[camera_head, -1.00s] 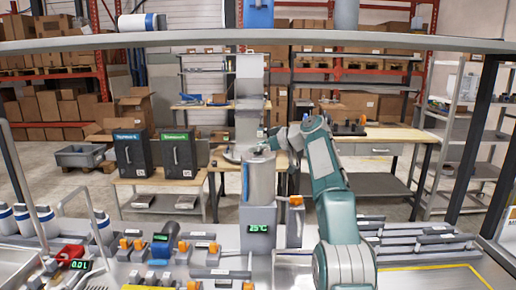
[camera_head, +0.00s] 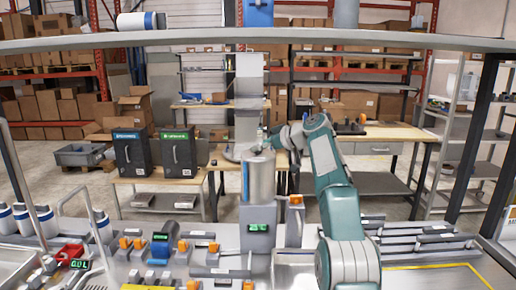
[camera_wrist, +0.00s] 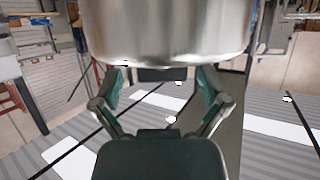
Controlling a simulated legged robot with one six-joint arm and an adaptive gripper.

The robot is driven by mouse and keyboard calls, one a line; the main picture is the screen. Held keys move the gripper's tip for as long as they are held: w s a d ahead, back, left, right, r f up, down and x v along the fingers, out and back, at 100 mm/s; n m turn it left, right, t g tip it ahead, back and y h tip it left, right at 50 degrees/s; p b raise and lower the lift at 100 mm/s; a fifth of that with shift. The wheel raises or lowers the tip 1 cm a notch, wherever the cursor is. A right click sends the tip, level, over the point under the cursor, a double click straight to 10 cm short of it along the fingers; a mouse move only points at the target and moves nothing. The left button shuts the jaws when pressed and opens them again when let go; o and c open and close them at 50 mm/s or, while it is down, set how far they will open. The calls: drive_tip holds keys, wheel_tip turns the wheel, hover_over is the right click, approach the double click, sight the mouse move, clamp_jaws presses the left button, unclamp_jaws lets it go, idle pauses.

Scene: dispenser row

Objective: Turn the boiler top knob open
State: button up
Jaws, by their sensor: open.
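The boiler is a metal cylinder (camera_head: 260,180) on a grey stand with a green display (camera_head: 258,227) in the middle of the head view. Its lower wall (camera_wrist: 165,30) fills the top of the wrist view. A small orange knob (camera_head: 296,199) is on a grey post just right of the boiler. Something small shows above the boiler top, but I cannot tell whether it is the top knob or part of my gripper. My gripper (camera_wrist: 162,77) is open and empty in the wrist view, its fingers spread below the cylinder in the picture. Contact cannot be told.
Several orange-handled valves (camera_head: 126,243) and a blue cylinder (camera_head: 160,246) are on the counter at left. A red item (camera_head: 72,252) with a display is further left. Grey rails (camera_head: 420,240) are at right. A shelf bar (camera_head: 300,38) crosses above.

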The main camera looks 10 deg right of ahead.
drive_tip(key=v, duration=1.1)
drive_tip(key=shift+d, duration=0.1)
drive_tip(key=shift+c, duration=0.3)
